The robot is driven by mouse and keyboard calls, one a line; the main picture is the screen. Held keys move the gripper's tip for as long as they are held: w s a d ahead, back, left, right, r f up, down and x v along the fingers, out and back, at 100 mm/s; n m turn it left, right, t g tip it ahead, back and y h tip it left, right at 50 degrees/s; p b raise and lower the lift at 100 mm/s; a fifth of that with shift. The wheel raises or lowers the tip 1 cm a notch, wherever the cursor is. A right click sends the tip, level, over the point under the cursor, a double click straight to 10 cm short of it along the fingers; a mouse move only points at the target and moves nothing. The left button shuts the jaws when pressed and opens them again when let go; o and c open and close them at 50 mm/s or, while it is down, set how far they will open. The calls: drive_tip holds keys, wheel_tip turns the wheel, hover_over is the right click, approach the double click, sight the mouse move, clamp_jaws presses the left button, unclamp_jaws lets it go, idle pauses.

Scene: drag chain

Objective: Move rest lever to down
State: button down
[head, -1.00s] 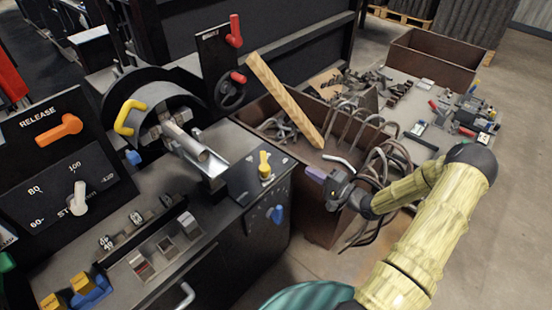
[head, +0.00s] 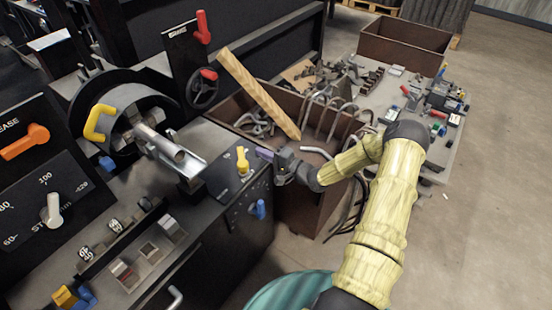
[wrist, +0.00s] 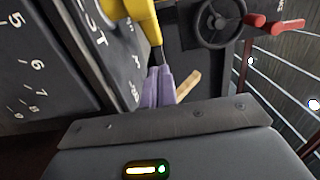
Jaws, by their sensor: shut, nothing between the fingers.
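A yellow lever (head: 243,160) stands upright on top of the black control box (head: 226,176), and I take it to be the rest lever. In the wrist view the yellow lever (wrist: 143,18) is large and close, beside a black panel (wrist: 93,35) with white letters ending in "ST" and numbers. My gripper (head: 264,154) is just right of the lever in the head view. Its purple fingers (wrist: 158,88) are shut with nothing between them. The fingertips are close below the lever in the wrist view; I cannot tell whether they touch.
A blue lever (head: 260,209) is on the box's front. A wooden plank (head: 258,94) leans across a brown bin (head: 285,108) of bent pipes behind my gripper. A metal pipe (head: 165,148) lies left of the box. A red-handled wheel (head: 202,88) stands behind.

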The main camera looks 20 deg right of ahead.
drive_tip(key=shift+w+a, duration=0.1)
drive_tip(key=shift+a, duration=1.6)
drive_tip(key=shift+w+a, duration=0.25)
drive_tip(key=shift+w, duration=0.05)
drive_tip(key=shift+d, duration=0.1)
drive_tip(key=d+b, duration=0.1)
drive_tip(key=d, duration=0.3)
drive_tip(key=shift+s+d+f, duration=0.1)
drive_tip(key=shift+d, duration=0.25)
drive_tip(key=v, duration=0.9)
drive_tip(key=shift+d, duration=0.3)
